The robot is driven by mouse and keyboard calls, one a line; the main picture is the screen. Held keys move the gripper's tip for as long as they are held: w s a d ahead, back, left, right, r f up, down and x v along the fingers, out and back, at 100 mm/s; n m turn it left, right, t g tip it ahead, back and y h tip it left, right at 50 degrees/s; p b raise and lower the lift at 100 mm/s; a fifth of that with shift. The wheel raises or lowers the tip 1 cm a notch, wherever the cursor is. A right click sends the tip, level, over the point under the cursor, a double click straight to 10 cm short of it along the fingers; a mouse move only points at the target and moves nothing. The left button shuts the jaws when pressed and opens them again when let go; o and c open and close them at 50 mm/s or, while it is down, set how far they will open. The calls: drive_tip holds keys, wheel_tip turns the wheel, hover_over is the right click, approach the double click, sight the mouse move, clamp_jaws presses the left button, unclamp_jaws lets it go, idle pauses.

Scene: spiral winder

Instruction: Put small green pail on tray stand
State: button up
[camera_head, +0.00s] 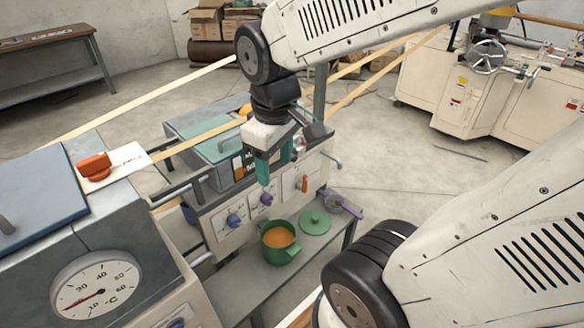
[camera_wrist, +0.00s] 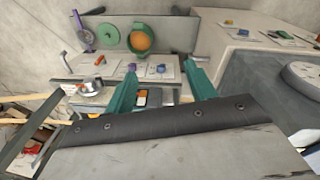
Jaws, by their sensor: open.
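A small green pail (camera_head: 267,252) with side handles and orange contents stands upright on a low grey stand (camera_head: 238,291), in front of the machine's knob panel. I cannot tell whether this stand is the tray stand. The pail also shows near the top of the wrist view (camera_wrist: 142,38). My gripper (camera_head: 276,168) has two teal fingers, apart with nothing between them. It hangs above the machine's front edge, higher than the pail and clear of it. The fingers also show in the wrist view (camera_wrist: 162,85).
A green round lid (camera_head: 315,221) and a purple-handled utensil (camera_head: 345,207) lie right of the pail. The knob panel (camera_head: 222,223) rises behind the stand. A metal pot (camera_wrist: 92,87) sits on the machine. A cabinet with a temperature dial (camera_head: 97,285) stands at left.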

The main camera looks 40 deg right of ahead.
drive_tip(key=s+a+r+m, duration=0.2)
drive_tip(key=s+r+m, duration=0.1)
drive_tip(key=s, duration=0.4)
drive_tip(key=shift+s+a+r+y, duration=0.3)
drive_tip(key=shift+a+r, duration=0.05)
drive_tip(key=shift+r, duration=0.15)
